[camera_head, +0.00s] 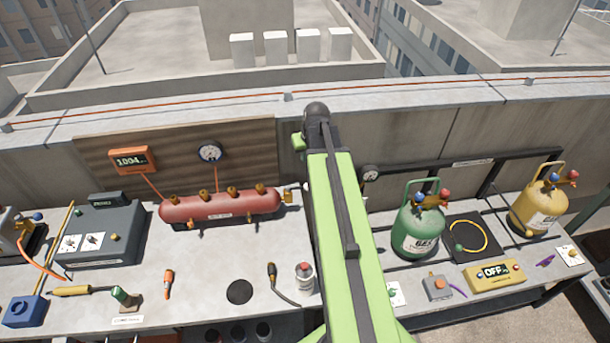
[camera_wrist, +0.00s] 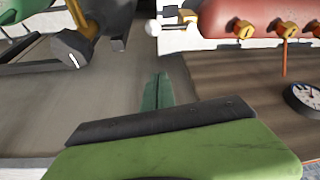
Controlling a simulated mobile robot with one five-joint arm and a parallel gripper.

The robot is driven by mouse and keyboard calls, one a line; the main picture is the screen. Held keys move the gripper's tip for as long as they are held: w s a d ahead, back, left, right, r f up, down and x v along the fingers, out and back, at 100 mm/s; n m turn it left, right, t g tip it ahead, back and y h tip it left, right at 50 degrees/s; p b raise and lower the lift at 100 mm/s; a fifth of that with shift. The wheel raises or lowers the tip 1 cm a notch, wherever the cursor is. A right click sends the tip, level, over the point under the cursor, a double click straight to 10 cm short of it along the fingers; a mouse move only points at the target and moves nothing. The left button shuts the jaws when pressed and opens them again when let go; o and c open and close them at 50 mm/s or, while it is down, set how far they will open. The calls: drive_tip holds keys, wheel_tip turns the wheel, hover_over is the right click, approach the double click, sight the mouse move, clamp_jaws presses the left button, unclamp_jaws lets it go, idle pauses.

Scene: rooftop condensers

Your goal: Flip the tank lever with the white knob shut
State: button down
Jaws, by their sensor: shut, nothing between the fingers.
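The red horizontal tank (camera_head: 220,206) lies along the back of the bench, left of my arm; its end also shows at the top right of the wrist view (camera_wrist: 240,18). A brass fitting (camera_wrist: 187,15) projects from that end. A white knob (camera_wrist: 153,28) sits just beyond the fitting, at the upper middle. In the head view I cannot make out the knob. My gripper (camera_wrist: 158,92) shows as narrow, dark green fingers, shut and empty, below the knob in the picture and apart from it. In the head view my arm hides the fingers.
A dial gauge (camera_head: 210,153) is on the wooden panel behind the red tank. A green tank (camera_head: 418,232) and a yellow tank (camera_head: 538,208) stand right of my arm. A spray can (camera_head: 304,278) stands near my arm. Bare bench lies before the red tank.

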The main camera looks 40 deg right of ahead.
sight(301, 188)
drive_tip(key=a+b+x, duration=0.1)
drive_tip(key=b+x, duration=1)
drive_tip(key=s+p, duration=0.1)
drive_tip(key=s, duration=0.3)
drive_tip(key=shift+r, duration=0.1)
drive_tip(key=shift+a, duration=0.2)
